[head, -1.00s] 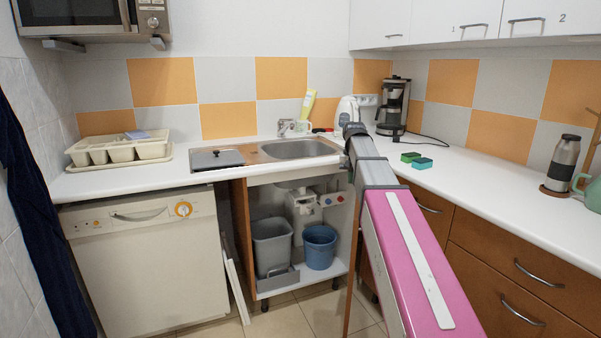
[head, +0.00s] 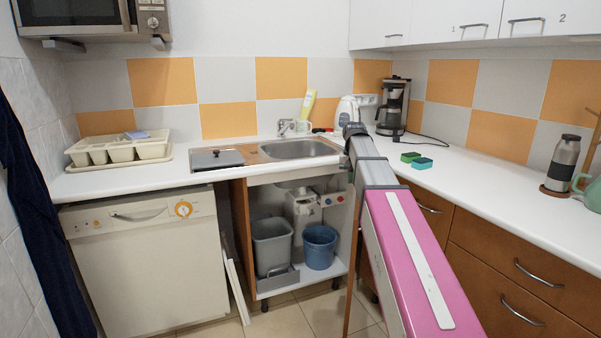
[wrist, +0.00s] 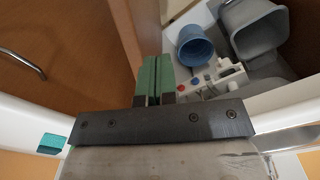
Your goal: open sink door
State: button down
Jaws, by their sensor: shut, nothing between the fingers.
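The sink door (head: 351,295) is a brown wooden panel, swung out from the sink cabinet and seen nearly edge-on beside my arm. The sink cabinet (head: 260,184) stands open below the sink (head: 300,149). A grey bin (head: 272,246) and a blue bucket (head: 319,247) show inside; the wrist view also shows the blue bucket (wrist: 193,44) and the grey bin (wrist: 255,30). My gripper (wrist: 155,62) has its green fingers together and empty, beside a wooden panel edge (wrist: 125,35). I cannot tell whether they touch it. In the head view my arm largely hides the gripper.
A white dishwasher (head: 145,265) stands left of the cabinet, with a narrow gap between. Brown drawers (head: 525,270) stand at the right. The white worktop (head: 465,185) holds two sponges (head: 416,160) and a steel flask (head: 564,162).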

notch_tip(320, 180, down, 7)
dwell(1.2)
jog(key=shift+f, duration=0.1)
